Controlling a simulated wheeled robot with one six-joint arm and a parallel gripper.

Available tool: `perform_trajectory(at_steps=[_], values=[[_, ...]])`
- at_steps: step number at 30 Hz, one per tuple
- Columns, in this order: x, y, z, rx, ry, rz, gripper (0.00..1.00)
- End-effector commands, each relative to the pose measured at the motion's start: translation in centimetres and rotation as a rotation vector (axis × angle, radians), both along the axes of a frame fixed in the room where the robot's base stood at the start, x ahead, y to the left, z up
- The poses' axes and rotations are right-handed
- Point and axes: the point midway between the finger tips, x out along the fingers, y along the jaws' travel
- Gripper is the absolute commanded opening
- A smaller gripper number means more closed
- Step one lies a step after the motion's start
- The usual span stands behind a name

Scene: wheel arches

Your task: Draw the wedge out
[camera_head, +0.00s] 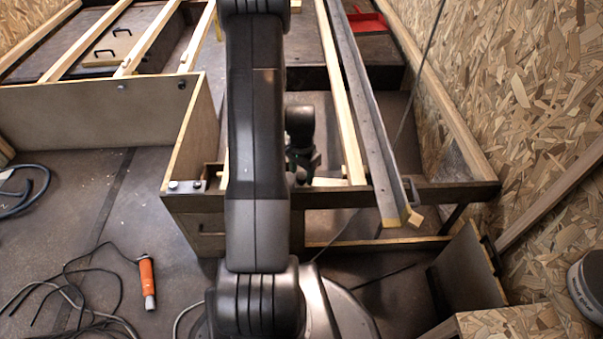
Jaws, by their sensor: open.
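A small pale wooden block that looks like the wedge (415,218) sits at the near end of the long grey metal rail (362,110), by its yellow-edged tip. I cannot tell how tightly it is held there. My gripper (302,168) is partly seen beyond my arm, pointing down between the timbers, to the left of the block and well apart from it. It is open, and I see nothing held in it. My large dark arm hides part of the frame behind it.
A pale timber (341,100) runs beside the rail. A dark cross beam (450,192) lies under their near ends. A chipboard wall (530,110) closes the right side. An orange-handled tool (147,282) and loose cables (75,300) lie on the floor at left.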

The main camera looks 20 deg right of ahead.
Motion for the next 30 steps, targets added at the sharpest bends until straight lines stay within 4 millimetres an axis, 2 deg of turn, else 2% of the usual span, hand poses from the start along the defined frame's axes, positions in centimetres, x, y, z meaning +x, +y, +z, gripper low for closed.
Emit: perform_trajectory(at_steps=[1,9,15,21,30], values=[[0.1,0.0,1.3,-0.002,-0.003,0.000,0.52],[0.1,0.0,7.6,-0.001,-0.004,0.000,0.52],[0.1,0.0,11.1,-0.001,-0.003,0.000,0.52],[0.0,0.0,12.6,0.000,-0.001,0.000,0.52],[0.0,0.0,12.7,0.000,0.000,0.000,0.52]])
